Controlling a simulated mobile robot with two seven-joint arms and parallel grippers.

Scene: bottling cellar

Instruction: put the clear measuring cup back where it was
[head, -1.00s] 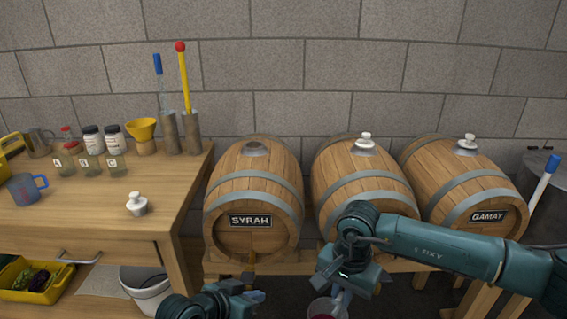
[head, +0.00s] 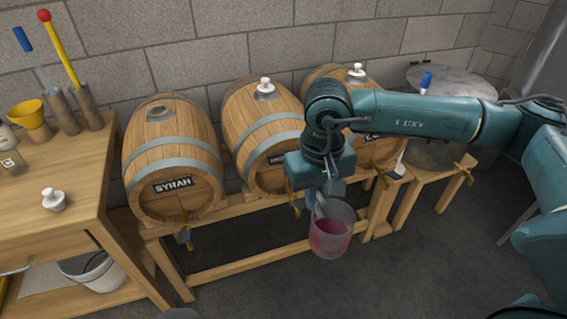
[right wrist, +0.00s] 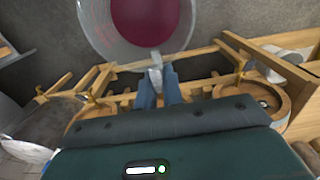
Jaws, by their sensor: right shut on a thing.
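The clear measuring cup (head: 330,230) holds dark red liquid and hangs in the air in front of the barrel stand. My right gripper (head: 318,196) is shut on its handle, and the cup looks about upright. In the right wrist view the cup (right wrist: 98,38) fills the top, seen from above with its red liquid. There the gripper's blue fingers (right wrist: 158,86) close on the handle. My left gripper is not in view.
The wooden bench (head: 60,240) at left bears a white stopper (head: 54,200) and a yellow funnel (head: 30,116). The SYRAH barrel (head: 172,160) has no stopper in its top; two other barrels stand beside it. A white bucket (head: 92,271) sits under the bench. The floor in front is clear.

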